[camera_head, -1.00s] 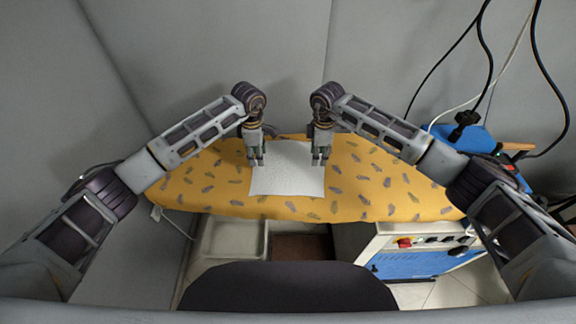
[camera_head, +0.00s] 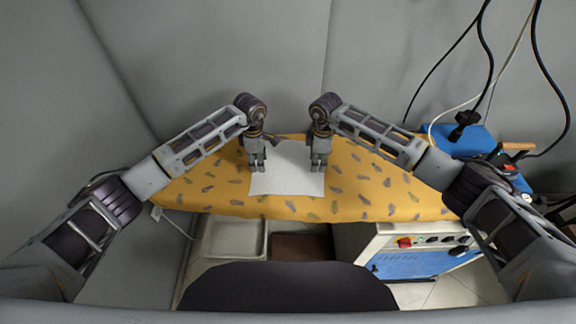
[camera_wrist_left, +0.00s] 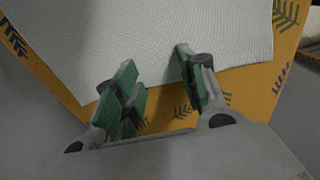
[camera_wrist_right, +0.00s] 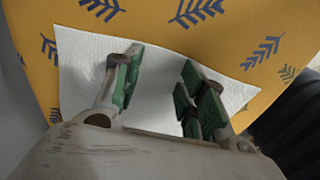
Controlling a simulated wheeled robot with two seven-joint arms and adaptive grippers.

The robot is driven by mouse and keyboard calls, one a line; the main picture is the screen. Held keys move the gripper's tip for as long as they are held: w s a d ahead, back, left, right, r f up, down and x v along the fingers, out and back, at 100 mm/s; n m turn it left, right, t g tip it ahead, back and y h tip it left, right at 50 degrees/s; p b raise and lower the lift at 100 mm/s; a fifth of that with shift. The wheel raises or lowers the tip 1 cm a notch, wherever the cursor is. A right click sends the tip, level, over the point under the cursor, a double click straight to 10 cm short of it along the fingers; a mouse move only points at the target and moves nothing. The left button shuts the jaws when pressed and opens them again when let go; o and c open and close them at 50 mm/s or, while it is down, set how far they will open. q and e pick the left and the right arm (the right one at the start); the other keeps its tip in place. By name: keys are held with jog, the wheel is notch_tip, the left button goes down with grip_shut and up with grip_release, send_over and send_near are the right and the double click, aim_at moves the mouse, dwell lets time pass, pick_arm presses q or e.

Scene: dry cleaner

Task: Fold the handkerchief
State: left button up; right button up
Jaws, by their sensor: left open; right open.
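The white handkerchief (camera_head: 287,184) lies spread on the yellow patterned ironing board (camera_head: 365,207). It looks flat, with its near edge straight across. My left gripper (camera_head: 257,170) points down over its left side, open and empty. In the left wrist view the cloth (camera_wrist_left: 150,35) lies beyond and below the open fingers (camera_wrist_left: 153,62). My right gripper (camera_head: 317,170) points down over its right side, also open and empty. In the right wrist view the cloth (camera_wrist_right: 80,75) spreads under the fingers (camera_wrist_right: 162,58). I cannot tell whether the fingertips touch it. The far part is partly hidden by the grippers.
A blue machine (camera_head: 458,138) with a wooden handle stands at the back right, with cables hanging above it. A blue and white unit (camera_head: 415,262) sits below the board's right side. Grey walls close off the back. The board is clear on both sides.

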pick_arm(q)
jog(key=shift+f, duration=0.1)
jog(key=shift+c, duration=0.5)
pick_arm(e)
jog(key=shift+f, duration=0.1)
jog(key=shift+c, duration=0.5)
pick_arm(q)
grip_shut()
pick_arm(e)
jog(key=shift+f, duration=0.15)
grip_shut()
pick_arm(q)
jog(key=shift+s+f, duration=0.1)
pick_arm(e)
jog(key=shift+s, duration=0.1)
dwell(0.3)
pick_arm(q)
jog(key=shift+r, duration=0.2)
pick_arm(e)
jog(key=shift+r, duration=0.25)
